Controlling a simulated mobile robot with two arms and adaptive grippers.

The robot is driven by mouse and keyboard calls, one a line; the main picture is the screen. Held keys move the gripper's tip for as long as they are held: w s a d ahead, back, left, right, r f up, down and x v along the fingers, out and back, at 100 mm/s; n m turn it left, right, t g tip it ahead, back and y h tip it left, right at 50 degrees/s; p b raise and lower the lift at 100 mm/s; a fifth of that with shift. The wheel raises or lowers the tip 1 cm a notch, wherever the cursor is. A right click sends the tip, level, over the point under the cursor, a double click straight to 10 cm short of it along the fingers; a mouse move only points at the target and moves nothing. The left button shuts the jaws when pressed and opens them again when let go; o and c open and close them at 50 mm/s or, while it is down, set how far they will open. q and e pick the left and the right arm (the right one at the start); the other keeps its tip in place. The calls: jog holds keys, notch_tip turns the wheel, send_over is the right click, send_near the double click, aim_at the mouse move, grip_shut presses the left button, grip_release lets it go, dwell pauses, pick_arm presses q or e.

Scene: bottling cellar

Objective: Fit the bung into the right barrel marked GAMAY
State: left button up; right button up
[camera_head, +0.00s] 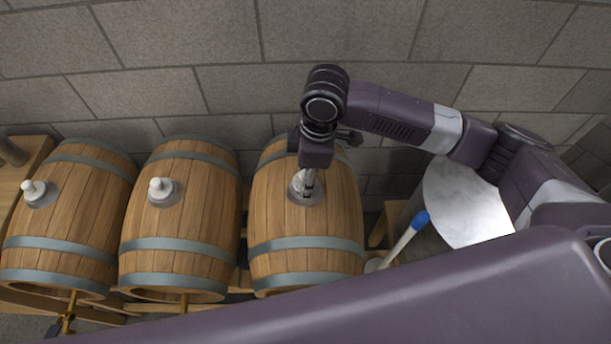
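Three wooden barrels lie in a row along the wall. The right barrel (333,223) has a grey ring (293,195) on its top. I cannot read any GAMAY marking on it. My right gripper (307,190) points down over that ring, with its fingertips close together at the ring's middle. Something pale shows between or beside the fingers, but the gripper hides whether it is a bung and whether it sits in the hole. My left gripper is out of view.
White bungs stand on the middle barrel (180,220) and left barrel (75,210). A round marble-topped table (458,205) and a blue-tipped white stick (405,238) are right of the barrels. The stone wall is close behind.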

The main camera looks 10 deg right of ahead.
jog(key=shift+s+f, duration=0.15)
jog(key=shift+f, duration=0.15)
dwell(0.5)
jog(key=shift+s+d+f, duration=0.1)
jog(key=shift+s+f, duration=0.2)
jog(key=shift+f, duration=0.15)
jog(key=o, duration=1)
jog(key=shift+f, duration=0.1)
jog(key=shift+o, duration=1.4)
jog(key=shift+w, duration=0.4)
jog(key=shift+o, duration=0.4)
jog(key=shift+s, duration=0.15)
